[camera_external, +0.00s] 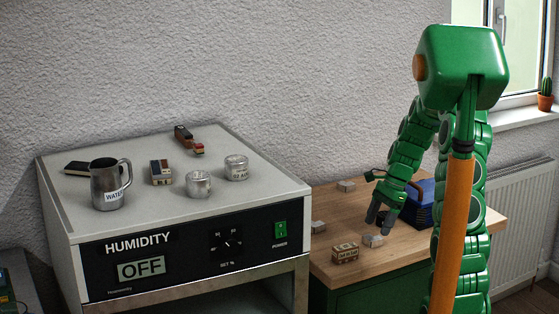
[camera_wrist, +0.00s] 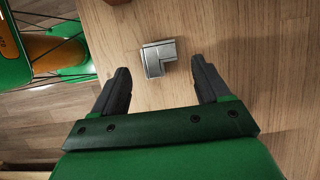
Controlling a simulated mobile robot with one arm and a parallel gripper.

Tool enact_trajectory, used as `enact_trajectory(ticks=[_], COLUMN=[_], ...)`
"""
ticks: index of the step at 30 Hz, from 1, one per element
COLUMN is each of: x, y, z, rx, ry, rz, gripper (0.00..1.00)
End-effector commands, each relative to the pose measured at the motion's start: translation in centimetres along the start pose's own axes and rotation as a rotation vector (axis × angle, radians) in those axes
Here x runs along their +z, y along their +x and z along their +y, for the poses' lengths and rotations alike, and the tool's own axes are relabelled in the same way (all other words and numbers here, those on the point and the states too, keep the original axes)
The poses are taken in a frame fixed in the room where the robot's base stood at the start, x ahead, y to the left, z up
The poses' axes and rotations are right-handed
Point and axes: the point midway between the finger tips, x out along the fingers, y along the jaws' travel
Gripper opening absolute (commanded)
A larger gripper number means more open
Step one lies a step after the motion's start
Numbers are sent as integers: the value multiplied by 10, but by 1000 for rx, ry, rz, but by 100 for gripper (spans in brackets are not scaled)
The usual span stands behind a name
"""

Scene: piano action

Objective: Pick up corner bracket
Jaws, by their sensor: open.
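The corner bracket (camera_wrist: 157,58) is a small silver-grey L-shaped metal piece lying flat on the wooden top. In the wrist view it sits between and slightly beyond my fingertips, with bare wood around it. My gripper (camera_wrist: 161,70) is open and empty, its two dark fingers apart on either side. In the external view my gripper (camera_external: 378,217) points down above the wooden cabinet top. A small grey piece just below it, likely the bracket (camera_external: 373,241), lies there. I cannot tell the exact height gap.
A small labelled wooden block (camera_external: 345,253) lies near the front edge of the wooden top (camera_external: 405,257). Other grey pieces (camera_external: 318,227) and (camera_external: 346,186) lie left and behind. The humidity cabinet (camera_external: 190,245) with a metal jug (camera_external: 108,185) is at left.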

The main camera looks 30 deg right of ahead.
Motion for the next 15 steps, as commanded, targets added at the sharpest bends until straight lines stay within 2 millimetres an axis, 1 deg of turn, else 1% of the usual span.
enact_trajectory(ticks=[3,7,10,15], x=[2,2,1,1], y=[17,33,38,38], z=[0,-1,-1,-1], rx=[6,4,2,1], ry=[-1,-1,-1,-1], rz=[-3,-1,0,0], gripper=[76,76,76,76])
